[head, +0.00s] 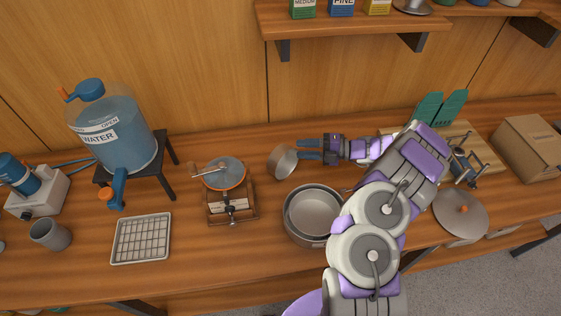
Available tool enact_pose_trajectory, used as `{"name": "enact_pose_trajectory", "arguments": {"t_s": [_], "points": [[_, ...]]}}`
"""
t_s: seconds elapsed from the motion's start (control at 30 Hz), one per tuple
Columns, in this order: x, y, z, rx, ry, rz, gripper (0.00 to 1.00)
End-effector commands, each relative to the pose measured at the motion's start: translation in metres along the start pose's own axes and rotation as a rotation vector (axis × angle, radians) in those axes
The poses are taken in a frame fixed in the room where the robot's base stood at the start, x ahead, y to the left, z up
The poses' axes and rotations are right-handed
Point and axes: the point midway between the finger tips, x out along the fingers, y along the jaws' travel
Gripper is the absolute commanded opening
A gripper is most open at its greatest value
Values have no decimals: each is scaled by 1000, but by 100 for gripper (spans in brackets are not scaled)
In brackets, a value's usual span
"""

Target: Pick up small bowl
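A small grey metal bowl (283,162) is on the wooden counter near the middle of the head view. It looks tilted, but I cannot tell whether it rests flat. My gripper (300,150) is just to its right, with two blue fingers pointing left. The fingers are apart with a gap between them. The lower fingertip is very near the bowl's right edge; I cannot tell if it touches. Nothing shows held between the fingers.
A larger grey pot (290,232) stands below the bowl, close to my arm. A hand grinder (227,205) is to the left. A blue water jug (118,130), wire rack (141,239) and grey cup (50,235) are farther left. A lid (460,215) and box (530,150) are right.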

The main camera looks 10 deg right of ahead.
Motion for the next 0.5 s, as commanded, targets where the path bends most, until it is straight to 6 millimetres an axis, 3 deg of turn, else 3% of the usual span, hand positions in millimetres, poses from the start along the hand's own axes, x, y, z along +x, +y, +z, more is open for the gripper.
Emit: {"name": "enact_pose_trajectory", "arguments": {"t_s": [0.27,0.5], "points": [[17,-1,-3,-1,3,1,38],[52,-2,-7,-1,5,-1,38]]}}
